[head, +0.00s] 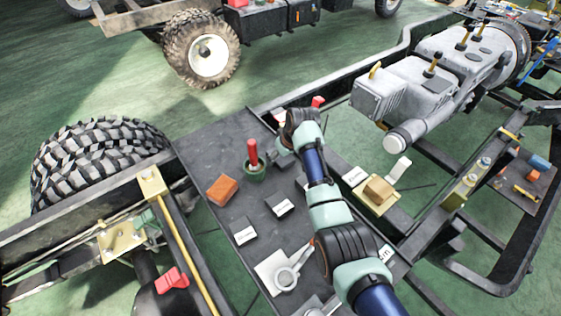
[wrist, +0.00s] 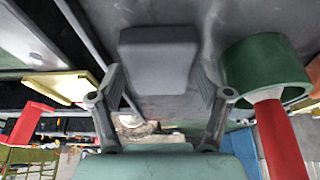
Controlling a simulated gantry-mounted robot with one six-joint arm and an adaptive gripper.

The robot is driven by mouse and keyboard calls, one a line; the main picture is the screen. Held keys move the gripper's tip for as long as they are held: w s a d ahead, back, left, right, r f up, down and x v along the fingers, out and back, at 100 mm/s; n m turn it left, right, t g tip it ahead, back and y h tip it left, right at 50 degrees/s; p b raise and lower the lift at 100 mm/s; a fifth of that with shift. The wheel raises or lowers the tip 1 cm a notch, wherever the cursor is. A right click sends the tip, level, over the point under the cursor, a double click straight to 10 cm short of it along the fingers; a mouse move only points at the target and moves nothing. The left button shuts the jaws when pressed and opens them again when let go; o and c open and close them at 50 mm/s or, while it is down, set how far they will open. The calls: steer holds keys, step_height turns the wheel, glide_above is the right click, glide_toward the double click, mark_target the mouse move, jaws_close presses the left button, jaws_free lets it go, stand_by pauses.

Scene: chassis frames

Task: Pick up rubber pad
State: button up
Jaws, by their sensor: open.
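A dark grey block with rounded edges, which looks like the rubber pad (wrist: 158,60), lies on the dark metal plate in the wrist view. It sits between and beyond the tips of my gripper (wrist: 160,80). My gripper is open, with a finger on either side in the picture; I see no contact with the pad. In the head view my gripper (head: 276,164) is low over the plate, just right of the green cup, and I cannot make out the pad there.
A green cup (wrist: 262,72) holding a red handle (wrist: 281,140) stands close beside my right finger. In the head view, an orange block (head: 222,190), labelled dark blocks (head: 280,205) and a pale ring-shaped part (head: 285,279) share the metal plate (head: 205,148). A large engine (head: 430,75) lies to the right.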

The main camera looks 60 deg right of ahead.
steer(key=shift+f+p, duration=0.2)
steer(key=shift+p, duration=0.15)
stand_by(0.4)
steer(key=c, duration=1)
steer(key=shift+r+b, duration=0.1)
steer(key=shift+b, duration=0.3)
step_height(320, 180, up, 20)
steer(key=p, duration=0.8)
steer(key=shift+r, duration=0.25)
